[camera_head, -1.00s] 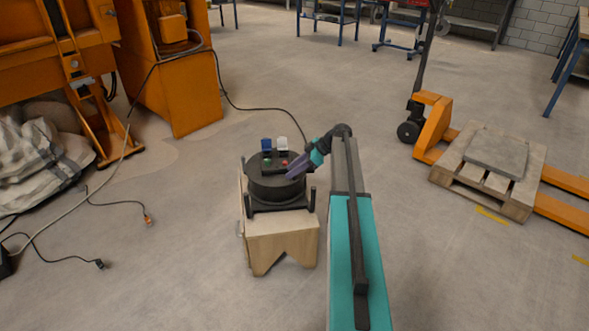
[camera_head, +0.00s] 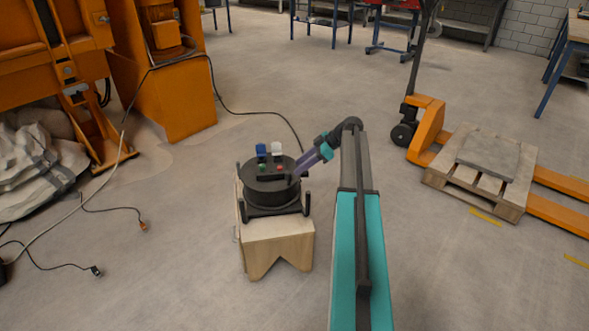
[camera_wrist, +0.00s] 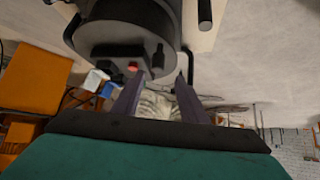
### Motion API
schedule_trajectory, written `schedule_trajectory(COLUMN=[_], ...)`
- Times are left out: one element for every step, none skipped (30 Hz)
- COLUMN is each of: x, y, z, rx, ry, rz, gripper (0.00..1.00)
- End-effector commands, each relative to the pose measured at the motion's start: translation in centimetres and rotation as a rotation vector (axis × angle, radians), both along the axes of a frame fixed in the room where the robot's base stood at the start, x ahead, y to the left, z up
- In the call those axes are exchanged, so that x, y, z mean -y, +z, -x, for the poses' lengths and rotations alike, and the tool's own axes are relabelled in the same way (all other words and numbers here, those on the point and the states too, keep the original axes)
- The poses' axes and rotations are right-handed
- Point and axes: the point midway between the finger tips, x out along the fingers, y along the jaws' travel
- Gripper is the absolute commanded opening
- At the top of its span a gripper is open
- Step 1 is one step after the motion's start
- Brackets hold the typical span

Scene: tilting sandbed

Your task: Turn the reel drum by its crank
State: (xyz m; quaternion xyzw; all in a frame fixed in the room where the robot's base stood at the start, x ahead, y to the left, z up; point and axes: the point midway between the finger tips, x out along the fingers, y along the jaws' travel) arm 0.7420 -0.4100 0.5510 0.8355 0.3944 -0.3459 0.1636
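The black reel drum (camera_head: 268,189) sits in a dark frame on a wooden stand (camera_head: 278,246), left of my arm in the head view. Blue and white sockets and red and green buttons show on its top. In the wrist view the drum (camera_wrist: 125,30) fills the upper left. A small dark upright peg (camera_wrist: 158,54), probably the crank handle, stands near its rim, just beyond the gap between my fingertips. My gripper (camera_wrist: 161,74) is open, with a clear gap between its purple fingers. In the head view my gripper (camera_head: 299,171) is at the drum's right rim; contact cannot be told.
An orange machine (camera_head: 170,85) stands behind left, with a black cable (camera_head: 255,108) running towards the reel. A pallet jack (camera_head: 425,130) carries a wooden pallet (camera_head: 480,175) at right. Loose cables (camera_head: 110,207) lie at left. Floor around the stand is mostly clear.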

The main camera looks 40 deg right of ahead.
Motion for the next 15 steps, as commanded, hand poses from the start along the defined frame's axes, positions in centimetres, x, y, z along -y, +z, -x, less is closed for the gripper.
schedule_trajectory(x=[0.6, 0.9, 1.2, 1.4, 1.6, 2.0, 2.2, 2.4, 2.6, 2.8, 2.9, 3.0, 3.1, 3.2, 3.2], y=[0.8, 1.2, 1.7, 2.0, 2.3, 2.7, 2.9, 3.1, 3.4, 3.6, 3.8, 4.0, 4.1, 4.2, 4.3], z=[0.4, 0.6, 0.9, 1.1, 1.3, 1.5, 1.7, 1.9, 2.1, 2.2, 2.3, 2.4, 2.5, 2.5, 2.6], rx=[0.002, 0.002, 0.001, 0.001, 0.001, 0.001, 0.000, 0.000, -0.001, 0.000, 0.000, -0.001, 0.000, 0.000, 0.000], ry=[-0.002, -0.002, -0.001, -0.001, -0.001, -0.001, -0.001, -0.001, -0.001, 0.000, 0.000, 0.001, 0.000, 0.000, 0.001], rz=[0.001, 0.001, 0.001, 0.000, 0.000, 0.000, 0.000, 0.000, 0.000, 0.000, 0.000, 0.000, 0.000, 0.000, 0.000], gripper=[0.39, 0.39, 0.39, 0.39, 0.39, 0.39, 0.39, 0.39, 0.39, 0.39, 0.39, 0.39, 0.39, 0.39, 0.39])
